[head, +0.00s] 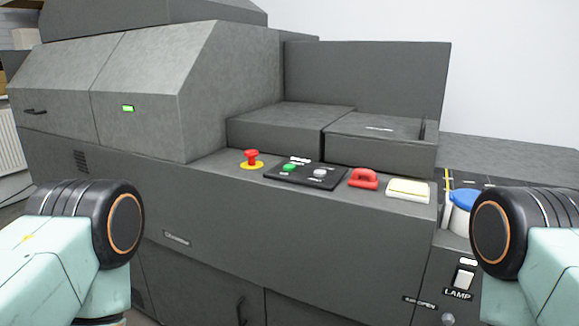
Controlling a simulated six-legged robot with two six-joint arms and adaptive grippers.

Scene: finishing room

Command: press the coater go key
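The coater is a large dark grey machine (290,232) filling the middle of the head view. A small black key panel (304,181) lies on its front ledge. It carries a green key (289,168), with a small label too blurred to read, and a pale grey key (320,173) to its right. I take the green key to be the go key; nothing touches it. Parts of both my arms show at the lower left and lower right, well apart from the panel. Neither gripper is in view.
A red mushroom button (252,157) on a yellow base stands left of the panel. A red handle (363,178) and a cream pad (408,188) lie to its right. A blue-lidded container (462,198) and a LAMP switch (463,278) are farther right. The space above the panel is free.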

